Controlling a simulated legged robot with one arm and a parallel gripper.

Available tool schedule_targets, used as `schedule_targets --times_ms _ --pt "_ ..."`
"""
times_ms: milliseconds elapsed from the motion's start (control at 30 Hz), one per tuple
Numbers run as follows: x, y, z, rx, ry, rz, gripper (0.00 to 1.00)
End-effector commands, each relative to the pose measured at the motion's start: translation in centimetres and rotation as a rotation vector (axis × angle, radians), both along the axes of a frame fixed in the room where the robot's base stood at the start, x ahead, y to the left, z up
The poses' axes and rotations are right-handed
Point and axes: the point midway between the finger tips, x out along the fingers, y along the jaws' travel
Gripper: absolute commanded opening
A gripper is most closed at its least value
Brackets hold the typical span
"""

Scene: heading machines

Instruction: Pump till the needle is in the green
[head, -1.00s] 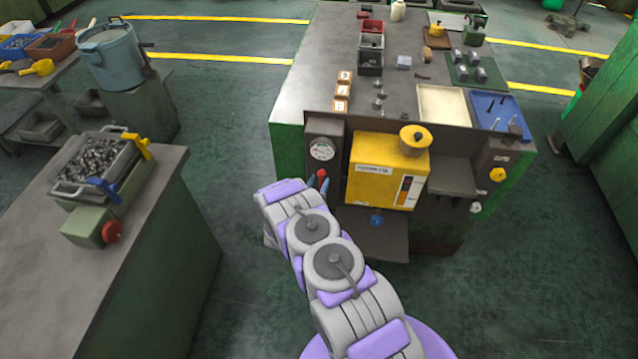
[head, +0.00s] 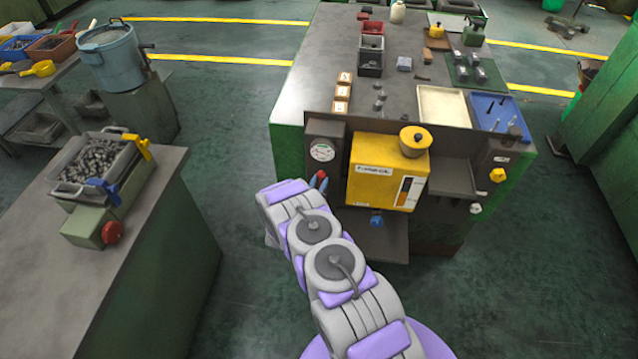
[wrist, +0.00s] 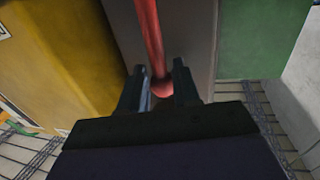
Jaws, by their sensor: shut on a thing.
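A round white-faced pressure gauge (head: 322,152) is on the dark front panel of the machine, left of the yellow oil unit (head: 385,172). The needle is too small to read. A red pump lever (wrist: 151,35) runs down in the wrist view to a rounded red end between my fingers. My gripper (wrist: 158,86) is shut on the red lever, with one dark finger on each side. In the head view, the lever's red tip (head: 321,174) shows just below the gauge. My arm hides most of the gripper there.
The yellow unit stands close beside the lever, with a dark shelf (head: 380,240) below it. A grey bench (head: 150,215) with a tray of metal parts stands at the left. Green floor (head: 250,300) lies open between bench and machine.

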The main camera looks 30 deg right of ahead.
Motion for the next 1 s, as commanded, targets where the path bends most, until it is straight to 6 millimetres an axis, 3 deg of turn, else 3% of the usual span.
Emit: schedule_targets --times_ms 467,1000 --pt "0.5 0.7 -0.1 -0.049 0.031 0.001 0.00" --pt "3.4 4.9 -1.9 -0.413 0.272 0.001 0.00"
